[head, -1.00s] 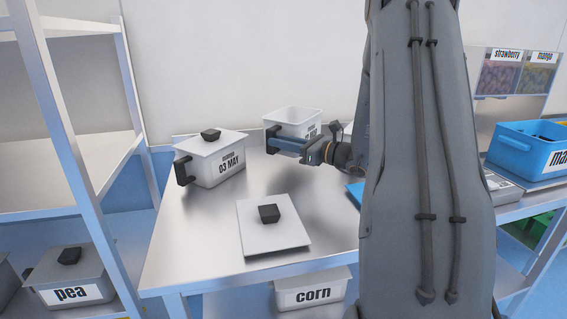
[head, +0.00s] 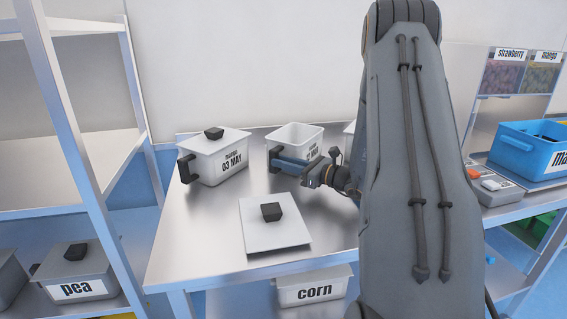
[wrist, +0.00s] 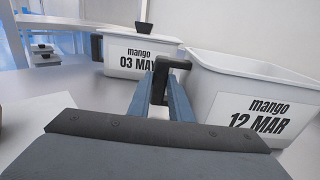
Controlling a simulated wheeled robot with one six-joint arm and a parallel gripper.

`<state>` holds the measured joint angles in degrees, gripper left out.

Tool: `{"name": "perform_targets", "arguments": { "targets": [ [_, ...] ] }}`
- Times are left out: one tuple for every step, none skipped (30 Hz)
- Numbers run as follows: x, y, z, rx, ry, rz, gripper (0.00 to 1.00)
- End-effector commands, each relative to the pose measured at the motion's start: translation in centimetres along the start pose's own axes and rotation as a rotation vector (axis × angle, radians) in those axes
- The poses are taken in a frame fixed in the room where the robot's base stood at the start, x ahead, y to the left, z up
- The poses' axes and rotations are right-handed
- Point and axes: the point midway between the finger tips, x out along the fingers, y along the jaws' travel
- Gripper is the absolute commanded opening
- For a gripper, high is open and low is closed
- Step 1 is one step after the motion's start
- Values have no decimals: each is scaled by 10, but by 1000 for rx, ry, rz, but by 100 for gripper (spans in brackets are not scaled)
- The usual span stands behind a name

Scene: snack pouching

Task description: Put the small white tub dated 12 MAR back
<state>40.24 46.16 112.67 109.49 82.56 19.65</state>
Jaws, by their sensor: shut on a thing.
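The small white tub dated 12 MAR (head: 297,135) is open and upright at the back of the steel table. Its label is partly hidden by my gripper in the head view but reads "mango 12 MAR" in the wrist view (wrist: 258,112). My gripper (head: 292,163) is shut on the tub's black handle (wrist: 160,80), at its near left side. The tub is at or just above the tabletop; I cannot tell if it touches. A white lid with a black knob (head: 256,233) lies flat on the table in front.
A lidded white tub dated 03 MAY (head: 214,168) stands to the left on the table (head: 190,240). Another white item (head: 348,128) is mostly hidden behind my arm. A blue bin (head: 520,158) stands at the right. Metal shelves with a pea tub (head: 75,270) are at the left.

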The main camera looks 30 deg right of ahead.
Motion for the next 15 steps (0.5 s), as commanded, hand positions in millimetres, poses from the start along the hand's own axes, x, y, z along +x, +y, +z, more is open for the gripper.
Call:
{"name": "perform_targets", "arguments": {
  "targets": [
    [0, 0, -2, 0, -1, 0, 0],
    [0, 0, -2, 1, 0, 0, 22],
    [0, 0, -2, 1, 0, 0, 28],
    [0, 0, -2, 1, 0, 0, 33],
    [0, 0, -2, 1, 0, 0, 37],
    [0, 0, -2, 1, 0, 0, 37],
    [0, 0, -2, 1, 0, 0, 37],
    [0, 0, -2, 1, 0, 0, 37],
    [0, 0, -2, 1, 0, 0, 37],
    [0, 0, -2, 1, 0, 0, 37],
    [0, 0, -2, 1, 0, 0, 37],
    [0, 0, -2, 1, 0, 0, 37],
    [0, 0, -1, 1, 0, 0, 37],
    [0, 0, -1, 1, 0, 0, 37],
    [0, 0, 1, 0, 0, 0, 37]
  ]
}}
